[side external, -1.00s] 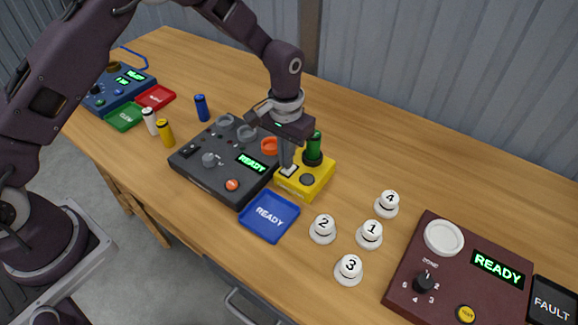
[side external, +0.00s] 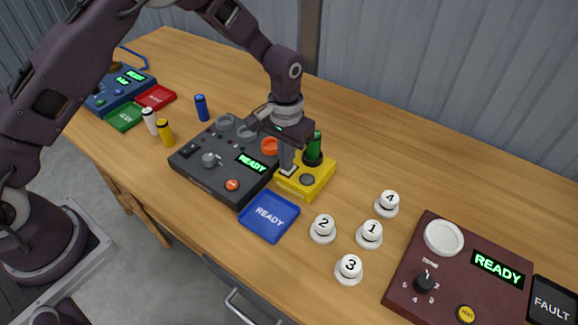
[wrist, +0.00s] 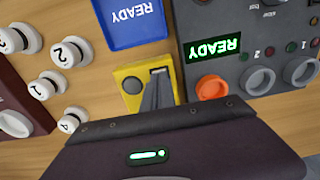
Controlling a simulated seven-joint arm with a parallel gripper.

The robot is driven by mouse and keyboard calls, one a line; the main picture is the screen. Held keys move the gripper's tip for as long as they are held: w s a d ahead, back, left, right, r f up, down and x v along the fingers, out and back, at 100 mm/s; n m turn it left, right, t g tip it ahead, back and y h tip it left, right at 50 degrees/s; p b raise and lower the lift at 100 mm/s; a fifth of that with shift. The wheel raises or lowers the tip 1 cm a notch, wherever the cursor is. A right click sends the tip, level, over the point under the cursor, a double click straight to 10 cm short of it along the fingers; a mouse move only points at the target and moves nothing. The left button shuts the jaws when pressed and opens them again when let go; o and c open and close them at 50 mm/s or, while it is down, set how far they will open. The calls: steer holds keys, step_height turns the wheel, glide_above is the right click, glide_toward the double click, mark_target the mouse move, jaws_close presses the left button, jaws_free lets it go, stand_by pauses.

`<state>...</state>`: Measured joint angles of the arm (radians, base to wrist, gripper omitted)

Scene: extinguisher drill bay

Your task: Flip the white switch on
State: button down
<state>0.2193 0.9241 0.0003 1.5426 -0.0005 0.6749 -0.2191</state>
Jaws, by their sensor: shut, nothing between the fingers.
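The white switch (side external: 289,171) sits on top of the yellow box (side external: 318,183), near its left corner. In the wrist view the switch (wrist: 159,70) shows as a pale strip just beyond my fingertips. My gripper (side external: 287,168) is shut and empty, pointing down at the switch. In the wrist view my fingers (wrist: 157,82) cover part of the switch. I cannot tell whether they touch it or which way it is set. A dark round button (wrist: 132,85) is beside it. A green cylinder (side external: 314,146) stands at the box's back in a dark socket.
A dark grey panel (side external: 205,178) with knobs and a READY display is close on the left. A blue READY tray (side external: 269,217) lies in front. Several numbered white knobs (side external: 369,234) stand on the right, before a maroon panel (side external: 410,285). Bare table lies behind the box.

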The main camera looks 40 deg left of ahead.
steer(key=shift+f, duration=0.45)
steer(key=shift+r, duration=3.5)
steer(key=s+a+r+t, duration=0.2)
steer(key=s+a+r, duration=0.1)
steer(key=s+r, duration=0.55)
steer(key=s+a+r+t, duration=0.1)
steer(key=s+a+r, duration=0.35)
steer(key=r, duration=0.65)
steer(key=s+a+r+t, duration=0.1)
steer(key=s+a+t, duration=0.1)
steer(key=s, duration=1.4)
steer(key=shift+a+t, duration=0.2)
steer(key=shift+t, duration=0.1)
